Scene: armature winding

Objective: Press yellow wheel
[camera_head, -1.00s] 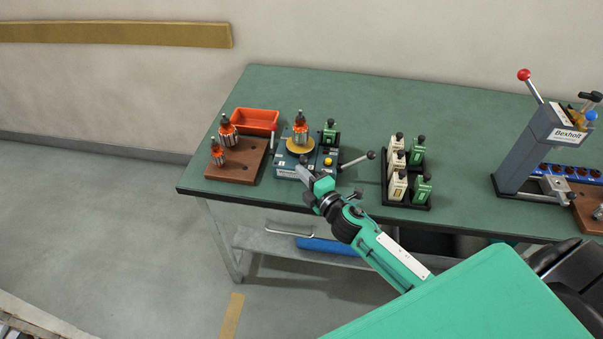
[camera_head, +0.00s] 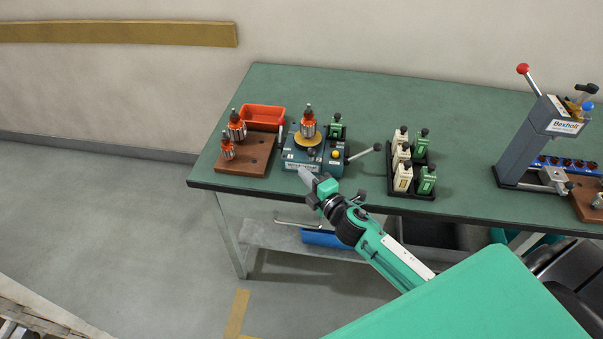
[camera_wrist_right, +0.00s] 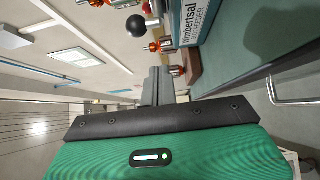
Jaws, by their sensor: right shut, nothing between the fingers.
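A small blue-grey winding machine (camera_head: 300,167) stands near the table's front edge; its lettered side also shows in the wrist view (camera_wrist_right: 195,22). A yellow disc (camera_head: 298,139) lies flat on its top, under an upright orange-and-silver armature (camera_head: 308,127). A round yellow knob (camera_head: 335,155) sits at the machine's right front. My right gripper (camera_head: 306,173) is shut and empty, at the machine's lower front, below and in front of the disc. Its fingers also show in the wrist view (camera_wrist_right: 158,84). I cannot tell whether they touch the machine. My left gripper is out of view.
A black-knobbed lever (camera_head: 364,152) sticks out right of the machine. A brown block (camera_head: 240,167) with armatures and an orange tray (camera_head: 270,112) stand left. A black rack (camera_head: 412,192) of cream and green pieces stands right, then a grey press (camera_head: 530,150). The table's middle back is clear.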

